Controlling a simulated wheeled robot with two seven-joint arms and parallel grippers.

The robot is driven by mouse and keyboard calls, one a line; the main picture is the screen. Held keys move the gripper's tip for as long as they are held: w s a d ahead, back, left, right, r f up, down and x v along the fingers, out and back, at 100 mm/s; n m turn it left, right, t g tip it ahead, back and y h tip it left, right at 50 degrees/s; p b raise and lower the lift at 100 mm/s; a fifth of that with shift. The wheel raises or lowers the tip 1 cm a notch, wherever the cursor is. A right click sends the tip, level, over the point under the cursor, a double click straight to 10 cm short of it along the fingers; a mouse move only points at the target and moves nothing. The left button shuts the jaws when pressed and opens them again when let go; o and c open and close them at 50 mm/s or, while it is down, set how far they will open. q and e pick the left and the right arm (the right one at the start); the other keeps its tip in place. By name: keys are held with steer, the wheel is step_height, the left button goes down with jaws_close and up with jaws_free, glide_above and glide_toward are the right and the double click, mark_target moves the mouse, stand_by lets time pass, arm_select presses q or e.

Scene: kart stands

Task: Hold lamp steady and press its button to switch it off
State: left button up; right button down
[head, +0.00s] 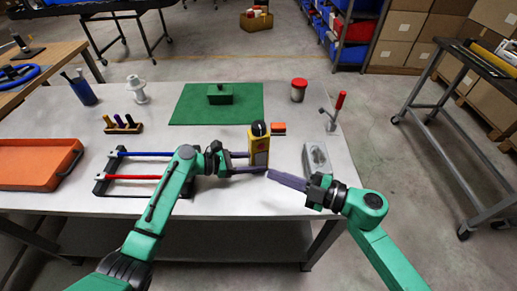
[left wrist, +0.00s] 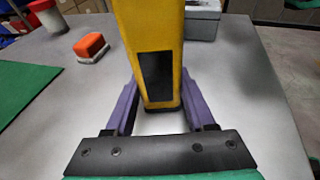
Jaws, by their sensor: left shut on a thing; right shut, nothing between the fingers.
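The lamp is a yellow upright block (head: 259,145) with a dark rounded top, standing on the white table. It fills the upper middle of the left wrist view (left wrist: 152,45), where a dark panel shows on its near face. My left gripper (head: 250,162) is shut around the lamp's lower part, one purple finger on each side; the left wrist view shows the fingers (left wrist: 157,105) too. My right gripper (head: 270,175) is shut and empty, its fingertips just right of and in front of the lamp, apart from it. I cannot make out the button.
An orange-red block (head: 278,128) sits just behind the lamp. A green mat (head: 190,112) lies behind. A rack with blue and red rods (head: 112,177) and an orange tray (head: 30,160) are left.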

arm_select(q)
steer(key=o, duration=1.3)
steer(key=shift+o, duration=0.2)
